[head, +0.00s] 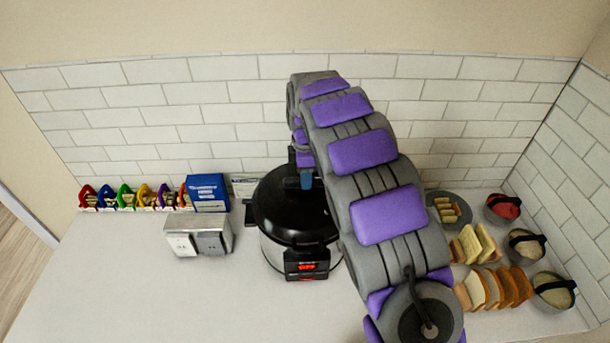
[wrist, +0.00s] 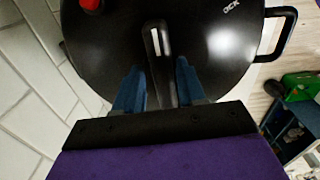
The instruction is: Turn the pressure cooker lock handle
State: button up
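The pressure cooker (head: 272,250) stands on the counter, with a black lid, a silver body and a lit red display on its front. In the wrist view the dark lid (wrist: 225,60) fills the middle. A black lock handle (wrist: 161,75) with a pale stripe lies on the lid. My gripper (wrist: 158,75) has its two blue fingers spread, one on each side of this handle. A gap seems to show beside the handle; contact is unclear. In the head view my gripper (head: 305,180) is over the lid's back part, and my arm hides the lid's right side.
A black side handle (wrist: 284,38) sticks out. A toaster (head: 198,236) and a blue box (head: 207,192) stand left; bread slices (head: 478,288) and bowls lie right. The tiled wall is close behind.

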jog(key=shift+o, duration=0.9)
notch_tip(320, 180, up, 17)
jog(key=shift+r, duration=0.15)
jog(key=s+d+f+m+g+b, duration=0.1)
jog(key=s+d+f+m+b, duration=0.3)
jog(key=s, duration=0.6)
jog(key=s+d+f+m+b, duration=0.25)
jog(key=s+d+m, duration=0.3)
jog(key=s, duration=0.35)
jog(key=s+f+m+b, duration=0.2)
jog(key=s+f, duration=0.3)
jog(key=s, duration=0.3)
jog(key=s+d+f+m+b, duration=0.1)
jog(key=s+f+m, duration=0.3)
jog(key=s, duration=0.5)
jog(key=s+d+f+m+b, duration=0.1)
jog(key=s+f+m+b, duration=0.2)
jog(key=s+f, duration=0.4)
jog(key=shift+s+d+f+g+b, duration=0.25)
jog(key=shift+s+f+g+b, duration=0.2)
jog(key=shift+s, duration=0.6)
